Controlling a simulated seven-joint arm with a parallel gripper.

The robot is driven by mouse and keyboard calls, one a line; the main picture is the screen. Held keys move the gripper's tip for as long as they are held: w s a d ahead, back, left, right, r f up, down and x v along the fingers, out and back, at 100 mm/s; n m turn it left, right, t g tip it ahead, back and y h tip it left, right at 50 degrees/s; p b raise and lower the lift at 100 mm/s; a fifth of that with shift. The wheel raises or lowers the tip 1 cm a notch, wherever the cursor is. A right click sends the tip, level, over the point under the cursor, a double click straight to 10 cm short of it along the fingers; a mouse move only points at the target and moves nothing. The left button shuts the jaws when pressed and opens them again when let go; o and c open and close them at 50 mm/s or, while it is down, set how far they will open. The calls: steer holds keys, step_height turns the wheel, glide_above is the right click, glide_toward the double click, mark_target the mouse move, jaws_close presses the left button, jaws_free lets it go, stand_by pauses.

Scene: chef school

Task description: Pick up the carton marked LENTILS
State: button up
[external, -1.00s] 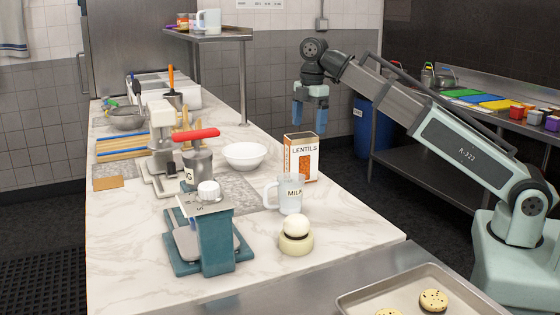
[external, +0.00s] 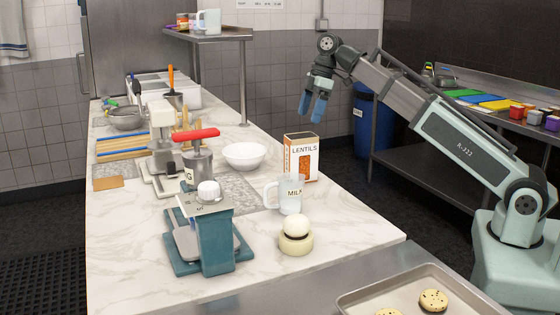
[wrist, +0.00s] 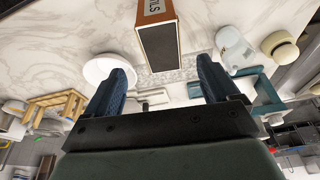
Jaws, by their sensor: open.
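The LENTILS carton (external: 302,160), white and orange with black lettering, stands upright on the marble counter near its right edge, behind the milk jug. In the wrist view the carton (wrist: 158,38) is at the top centre, beyond the fingertips and between their lines, its dark top towards me. My gripper (external: 313,108) is open and empty, above and slightly right of the carton in the external view, with blue fingers tilted downward. In the wrist view its two fingers (wrist: 164,75) are spread wide apart. Nothing is between them, and neither touches the carton.
A glass MILK jug (external: 290,196) stands just in front of the carton, with a round cream-topped item (external: 296,238) nearer. A white bowl (external: 245,155) is close to the carton's left. A teal scale (external: 213,240) and a red-handled press (external: 197,160) stand further left.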

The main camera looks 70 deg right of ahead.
mark_target(300, 147)
steer(key=shift+x, duration=5.95)
steer(key=shift+f, duration=0.25)
steer(key=shift+c, duration=0.2)
steer(key=c, duration=1.3)
steer(key=shift+c, duration=0.7)
steer(key=shift+r, duration=0.15)
